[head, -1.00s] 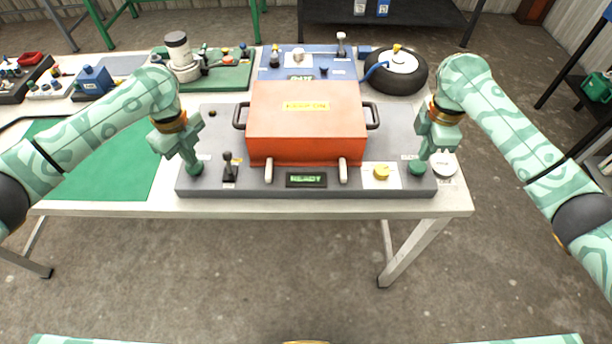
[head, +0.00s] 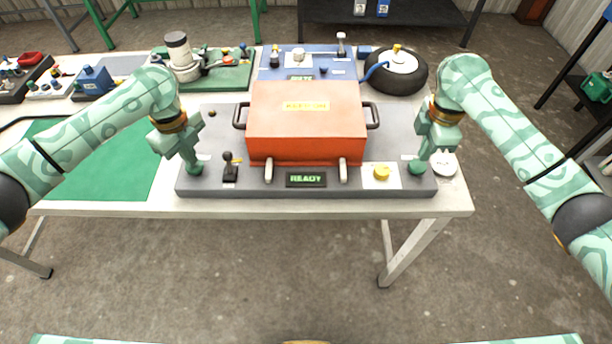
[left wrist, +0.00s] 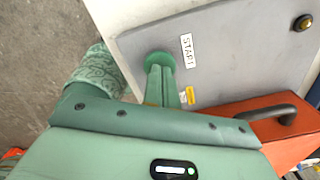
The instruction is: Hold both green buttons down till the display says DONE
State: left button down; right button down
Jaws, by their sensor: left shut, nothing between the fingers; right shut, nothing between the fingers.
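The left green button (head: 195,170) sits at the left front of the grey panel. My left gripper (head: 191,160) is shut and points down at it. In the left wrist view the shut fingers (left wrist: 164,80) overlap the round green button (left wrist: 157,57), beside a START label. The right green button (head: 417,169) is at the panel's right front. My right gripper (head: 421,160) is shut, with its tips at that button. I cannot tell how far either button is pressed. The display (head: 306,179) at the panel's front reads READY.
A red-orange box (head: 306,120) with black side handles stands between the arms on the panel (head: 228,120). A tyre (head: 396,75) lies behind.

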aim_at(418, 165)
jog(key=shift+f, duration=0.1)
jog(key=shift+f, duration=1.25)
jog(key=shift+r, duration=0.35)
pick_arm(q)
jog(key=shift+f, duration=0.1)
pick_arm(e)
jog(key=shift+f, duration=0.1)
pick_arm(q)
jog(key=shift+f, duration=0.55)
pick_arm(e)
jog(key=shift+f, duration=0.6)
dwell(0.5)
